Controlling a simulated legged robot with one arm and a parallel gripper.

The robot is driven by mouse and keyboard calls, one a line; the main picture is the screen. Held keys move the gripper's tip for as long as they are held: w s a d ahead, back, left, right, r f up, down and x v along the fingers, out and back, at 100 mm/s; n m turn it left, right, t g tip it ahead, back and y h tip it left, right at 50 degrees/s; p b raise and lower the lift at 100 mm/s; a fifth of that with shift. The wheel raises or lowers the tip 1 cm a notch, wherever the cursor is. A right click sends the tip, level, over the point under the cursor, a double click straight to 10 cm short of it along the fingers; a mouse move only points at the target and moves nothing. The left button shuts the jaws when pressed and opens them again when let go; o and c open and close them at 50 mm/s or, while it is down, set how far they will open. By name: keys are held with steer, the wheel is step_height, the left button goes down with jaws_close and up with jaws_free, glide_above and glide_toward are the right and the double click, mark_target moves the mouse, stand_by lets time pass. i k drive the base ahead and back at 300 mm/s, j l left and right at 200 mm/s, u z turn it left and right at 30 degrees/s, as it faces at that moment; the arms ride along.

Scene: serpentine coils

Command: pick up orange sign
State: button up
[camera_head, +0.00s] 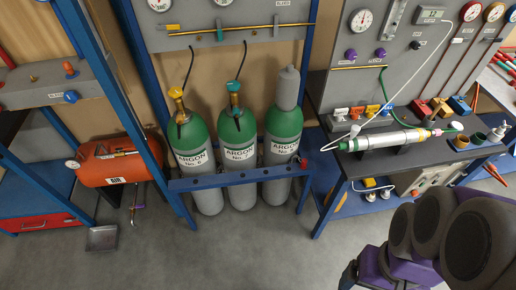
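I see no orange sign that I can make out in the head view. The nearest orange thing is a horizontal air tank (118,163) on the left, with a small pale "AIR" label on its front. Dark grey and purple rounded parts at the lower right look like my own arm, close to the camera. No gripper fingers can be made out there.
Green and grey argon cylinders (240,150) stand behind a blue rail (236,179). A workbench (370,162) on the right carries a metal tube (385,139) and fittings. A small grey tray (101,238) lies on the floor at left. The front middle floor is clear.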

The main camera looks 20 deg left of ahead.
mark_target(355, 112)
steer(key=i+j, duration=0.15)
steer(key=i, duration=0.25)
steer(key=i+j, duration=0.15)
steer(key=i, duration=0.25)
steer(key=i+z, duration=0.15)
steer(key=z, duration=0.25)
steer(key=i+j+z, duration=0.15)
steer(key=z, duration=0.3)
steer(key=i+j+z, duration=0.15)
steer(key=z, duration=0.25)
